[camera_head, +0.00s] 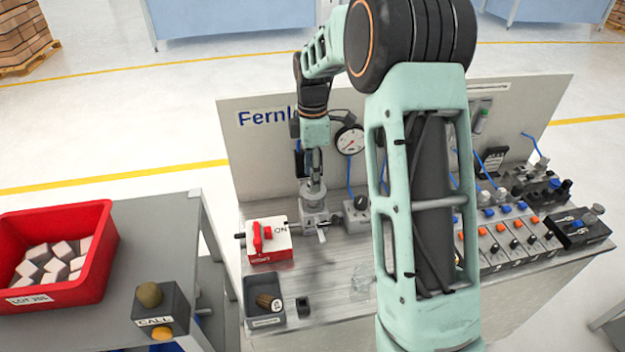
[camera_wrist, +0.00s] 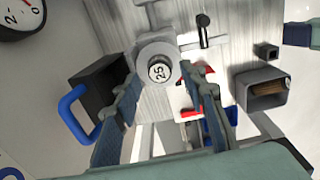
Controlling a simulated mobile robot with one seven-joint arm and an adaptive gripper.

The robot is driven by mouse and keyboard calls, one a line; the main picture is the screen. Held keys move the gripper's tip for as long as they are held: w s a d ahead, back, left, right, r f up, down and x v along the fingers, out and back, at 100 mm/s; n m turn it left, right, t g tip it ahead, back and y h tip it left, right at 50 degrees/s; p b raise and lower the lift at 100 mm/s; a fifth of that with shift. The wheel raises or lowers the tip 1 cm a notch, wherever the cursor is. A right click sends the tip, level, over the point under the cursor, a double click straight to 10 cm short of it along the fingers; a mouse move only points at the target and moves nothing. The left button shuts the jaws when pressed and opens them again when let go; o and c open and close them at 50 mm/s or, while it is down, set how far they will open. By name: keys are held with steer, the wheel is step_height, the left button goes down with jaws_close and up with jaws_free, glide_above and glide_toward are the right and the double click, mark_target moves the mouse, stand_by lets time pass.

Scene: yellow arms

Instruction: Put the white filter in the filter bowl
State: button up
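A white round piece marked 25 (camera_wrist: 159,70), which looks like the white filter, sits inside a round grey holder (camera_wrist: 147,50) in the wrist view. The holder, which looks like the filter bowl, also shows on the grey metal unit in the head view (camera_head: 313,188). My gripper (camera_wrist: 163,82) is open, its two blue-grey fingers apart on either side of the holder with nothing visible between them. In the head view my gripper (camera_head: 314,170) points down just above the holder. How deep the white piece sits is hard to tell.
A red-handled switch box (camera_head: 268,243) stands left of the unit, and a gauge (camera_head: 350,140) is on the panel behind. A clear cup-like piece (camera_head: 362,284) stands on the bench. A red crate (camera_head: 88,285) is far left.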

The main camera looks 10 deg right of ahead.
step_height(320, 180, up, 10)
steer(key=shift+b, duration=0.3)
